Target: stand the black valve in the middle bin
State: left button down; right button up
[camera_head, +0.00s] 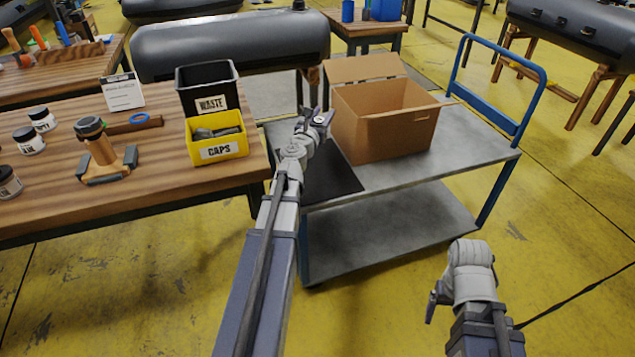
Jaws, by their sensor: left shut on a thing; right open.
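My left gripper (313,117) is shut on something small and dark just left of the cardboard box. My gripper's own parts largely hide the held thing, so I cannot make out its shape or whether it is upright. A black bin labelled WASTE (193,102) and a yellow bin labelled CAPS (219,151) stand at the right end of the wooden table. The yellow bin holds dark grey pieces. I cannot tell which container is the middle bin. My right gripper (434,300) is open and low at the right, away from everything, its fingers mostly hidden.
An open cardboard box (386,140) stands on a grey cart (450,150) with a blue handle. A dark mat (325,175) lies left of the box. Jars, a wooden tool (101,150) and a white card (122,92) stand on the table (165,170). Yellow floor separates table and cart.

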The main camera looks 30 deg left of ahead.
pick_arm(q)
jog(key=f+b, duration=0.4)
jog(key=f, duration=0.1)
jog(key=f+b, duration=0.5)
jog(key=f, duration=0.1)
jog(key=f+b, duration=0.5)
jog(key=shift+w+a+f, duration=0.1)
jog(key=shift+w+f, duration=0.05)
jog(key=shift+w, duration=0.25)
pick_arm(e)
notch_tip(320, 180, down, 16)
jog(key=w, duration=0.1)
jog(key=shift+a+f, duration=0.2)
jog(key=shift+a, duration=0.05)
pick_arm(q)
jog(key=shift+f+b, duration=0.2)
jog(key=shift+b, duration=0.2)
jog(key=shift+c, duration=2.3)
grip_release()
pick_arm(e)
jog(key=shift+f, duration=0.15)
pick_arm(q)
jog(key=shift+r, duration=0.15)
